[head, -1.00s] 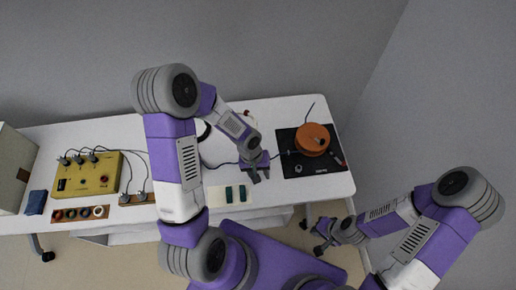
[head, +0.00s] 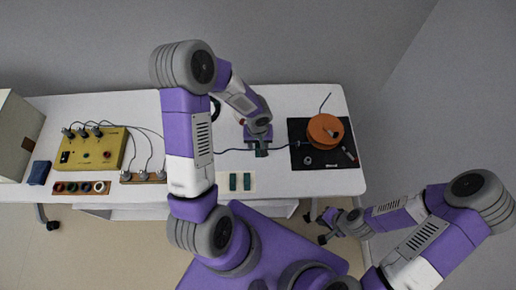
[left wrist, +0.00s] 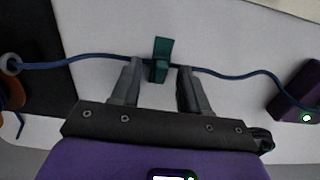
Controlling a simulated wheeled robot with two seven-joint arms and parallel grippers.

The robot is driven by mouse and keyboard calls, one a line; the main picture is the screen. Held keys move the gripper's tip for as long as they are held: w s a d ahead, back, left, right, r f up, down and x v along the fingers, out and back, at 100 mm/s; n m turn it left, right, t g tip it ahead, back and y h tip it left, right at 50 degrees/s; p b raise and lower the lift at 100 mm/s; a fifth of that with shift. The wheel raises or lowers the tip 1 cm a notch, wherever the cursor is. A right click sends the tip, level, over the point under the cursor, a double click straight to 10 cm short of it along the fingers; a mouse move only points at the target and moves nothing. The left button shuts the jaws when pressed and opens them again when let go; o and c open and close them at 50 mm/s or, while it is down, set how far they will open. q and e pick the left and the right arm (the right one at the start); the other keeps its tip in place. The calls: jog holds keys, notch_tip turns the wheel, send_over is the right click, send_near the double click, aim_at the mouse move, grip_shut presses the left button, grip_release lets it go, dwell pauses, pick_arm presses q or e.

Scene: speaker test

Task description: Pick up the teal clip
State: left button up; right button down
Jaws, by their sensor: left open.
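A teal clip (left wrist: 161,52) sits on a thin blue cable (left wrist: 85,64) in the left wrist view, just beyond and between my left fingertips. My left gripper (left wrist: 161,70) is open around the line of the clip, one finger on each side, with gaps visible. In the head view my left gripper (head: 260,148) is low over the table's middle, with a small teal patch at its fingertips. Two more teal clips, the left one (head: 233,181) and the right one (head: 247,181), lie on a pale card. My right gripper (head: 327,232) is off the table's front right; its jaw state is unclear.
A black mat (head: 302,160) with an orange round thing (head: 324,130) lies to the right. A yellow box (head: 88,158) with leads and a blue item (head: 39,172) are at left. A purple block (left wrist: 297,92) lies right in the wrist view.

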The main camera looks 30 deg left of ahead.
aim_at(258, 146)
pick_arm(q)
jog(key=shift+c, duration=0.2)
grip_shut()
jog(key=shift+r, duration=0.15)
notch_tip(258, 146, up, 10)
jog(key=p, duration=0.3)
